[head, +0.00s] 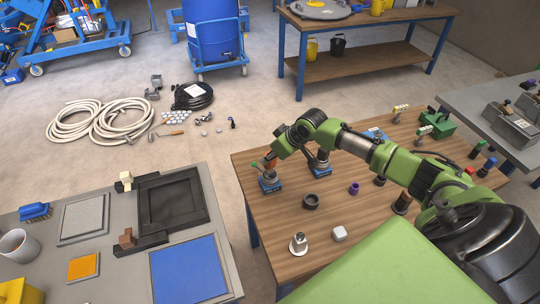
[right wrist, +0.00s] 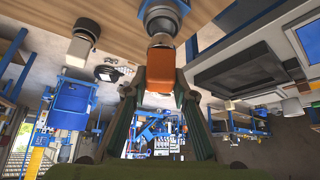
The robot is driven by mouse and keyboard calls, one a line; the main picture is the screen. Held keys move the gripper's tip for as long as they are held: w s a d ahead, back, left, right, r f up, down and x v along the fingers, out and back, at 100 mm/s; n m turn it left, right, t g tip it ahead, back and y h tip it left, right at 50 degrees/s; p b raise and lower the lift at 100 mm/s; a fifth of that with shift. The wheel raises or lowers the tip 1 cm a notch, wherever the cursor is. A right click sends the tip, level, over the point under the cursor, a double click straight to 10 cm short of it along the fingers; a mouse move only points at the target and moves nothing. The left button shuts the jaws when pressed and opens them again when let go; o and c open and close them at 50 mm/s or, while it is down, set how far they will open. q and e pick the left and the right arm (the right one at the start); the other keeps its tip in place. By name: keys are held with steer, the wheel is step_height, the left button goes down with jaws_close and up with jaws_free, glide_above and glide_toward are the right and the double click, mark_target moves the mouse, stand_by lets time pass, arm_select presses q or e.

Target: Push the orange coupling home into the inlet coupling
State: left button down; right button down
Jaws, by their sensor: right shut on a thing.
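The orange coupling (right wrist: 160,78) sits between the fingers of my right gripper (right wrist: 160,88) in the right wrist view. The gripper is shut on it. In the head view my right gripper (head: 270,163) is at the table's left edge, above a blue-based fitting (head: 269,185). I take this for the inlet coupling; in the right wrist view its grey and blue body (right wrist: 163,18) lies in line beyond the orange part. A short grey neck shows between them. How deep they are engaged I cannot tell. My left gripper is not in view.
A second blue-based fitting (head: 319,169) stands close to the right of my gripper on the wooden table (head: 280,225). A floor gap separates the left grey table (head: 110,277).

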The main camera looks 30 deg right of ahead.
mark_target(274, 162)
steer(key=shift+r+p, duration=0.1)
steer(key=shift+p, duration=0.2)
steer(key=shift+f+b, duration=1.15)
steer(key=shift+f, duration=1)
steer(key=c, duration=1.6)
jaws_free()
steer(key=v, duration=1.2)
steer(key=shift+r, duration=0.1)
